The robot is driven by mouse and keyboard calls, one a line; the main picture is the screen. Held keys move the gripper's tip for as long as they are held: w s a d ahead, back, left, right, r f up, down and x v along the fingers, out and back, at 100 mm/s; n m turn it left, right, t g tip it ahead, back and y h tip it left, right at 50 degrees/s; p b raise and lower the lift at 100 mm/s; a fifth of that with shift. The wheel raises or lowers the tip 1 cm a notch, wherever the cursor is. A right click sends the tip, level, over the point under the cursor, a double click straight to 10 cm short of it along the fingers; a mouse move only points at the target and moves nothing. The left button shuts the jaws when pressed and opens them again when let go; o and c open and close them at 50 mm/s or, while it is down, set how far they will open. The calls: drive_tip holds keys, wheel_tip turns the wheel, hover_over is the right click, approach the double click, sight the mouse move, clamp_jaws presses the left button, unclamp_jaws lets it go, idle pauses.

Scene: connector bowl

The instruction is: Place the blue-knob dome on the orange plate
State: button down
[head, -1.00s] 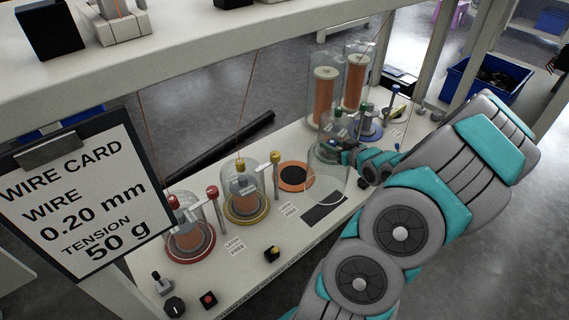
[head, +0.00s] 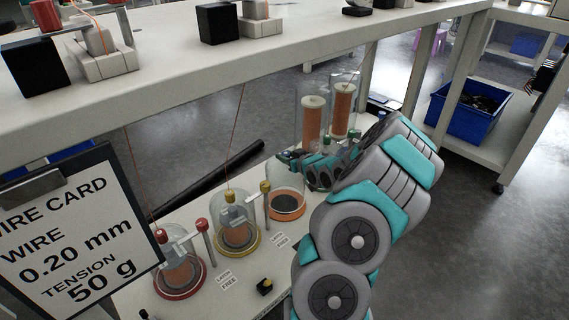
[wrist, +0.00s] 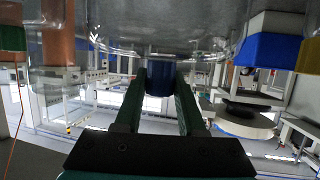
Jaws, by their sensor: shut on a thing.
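My gripper (head: 284,157) is shut on the blue knob (wrist: 159,80) of the clear glass dome (head: 286,180). The knob sits between the two green fingers in the wrist view, with the glass spreading above it in that picture. In the head view the dome stands over the orange plate (head: 289,211), a ring with a dark centre. The dome looks upright and roughly centred on it. I cannot tell whether its rim touches the plate.
Left of the orange plate are a yellow-knob dome (head: 237,222) and a red-knob dome (head: 180,265), each with a post nearby. Glass-covered copper spools (head: 313,121) stand behind my arm. A shelf (head: 200,75) crosses above the bench, and a wire card (head: 75,235) is at left.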

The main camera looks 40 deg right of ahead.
drive_tip(key=shift+w+f, duration=0.1)
drive_tip(key=shift+w, duration=0.3)
drive_tip(key=shift+f, duration=1.6)
drive_tip(key=shift+f, duration=0.2)
drive_tip(key=c, duration=0.5)
unclamp_jaws()
